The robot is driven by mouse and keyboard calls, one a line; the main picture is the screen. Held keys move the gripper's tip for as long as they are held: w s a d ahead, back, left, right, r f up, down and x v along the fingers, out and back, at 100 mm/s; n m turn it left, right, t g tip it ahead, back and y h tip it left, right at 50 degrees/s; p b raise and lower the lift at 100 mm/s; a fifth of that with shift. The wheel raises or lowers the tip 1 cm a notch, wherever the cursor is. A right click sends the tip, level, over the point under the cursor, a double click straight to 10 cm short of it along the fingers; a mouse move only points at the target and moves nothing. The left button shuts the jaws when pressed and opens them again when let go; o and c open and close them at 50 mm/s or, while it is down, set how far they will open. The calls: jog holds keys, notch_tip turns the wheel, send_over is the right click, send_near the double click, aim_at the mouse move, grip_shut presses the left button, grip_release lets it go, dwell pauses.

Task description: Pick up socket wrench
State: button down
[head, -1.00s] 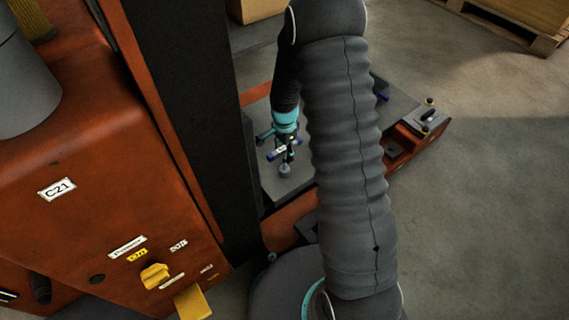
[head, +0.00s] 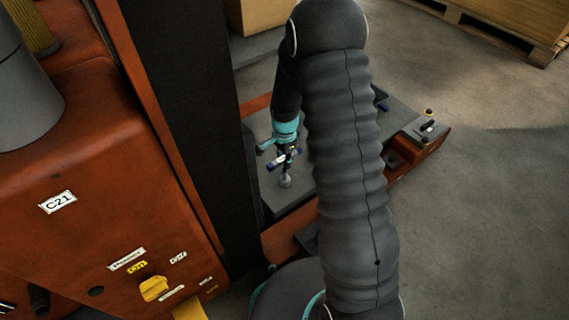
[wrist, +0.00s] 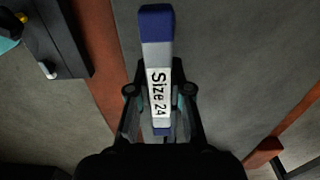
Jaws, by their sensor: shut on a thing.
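The socket wrench (wrist: 157,60) has a grey bar with blue ends and a white label reading "Size 24". In the wrist view it lies between the two fingers of my gripper (wrist: 160,98), which is shut on it. In the head view my gripper (head: 286,152) is small, below the teal wrist, with the wrench (head: 277,163) across it. A round grey end (head: 285,181) hangs below the gripper, over the grey plate (head: 272,202). My arm hides part of the plate, and I cannot tell the exact gap below the wrench.
An orange machine body (head: 90,185) with label C21 and a dark upright column (head: 185,110) stand close on the left. An orange frame end with a grey block (head: 425,130) is at the right. A pallet (head: 490,28) stands at the back right; open floor (head: 490,200) lies right.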

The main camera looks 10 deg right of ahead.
jog(key=r, duration=0.4)
jog(key=shift+d+p, duration=0.3)
jog(key=shift+d, duration=0.05)
jog(key=d+r, duration=0.3)
jog(key=d, duration=0.2)
jog(key=s+d+r+p, duration=0.1)
jog(key=d+r, duration=0.2)
jog(key=d, duration=0.2)
jog(key=shift+s+d+r, duration=0.2)
jog(key=shift+s+d, duration=0.1)
jog(key=shift+d, duration=0.1)
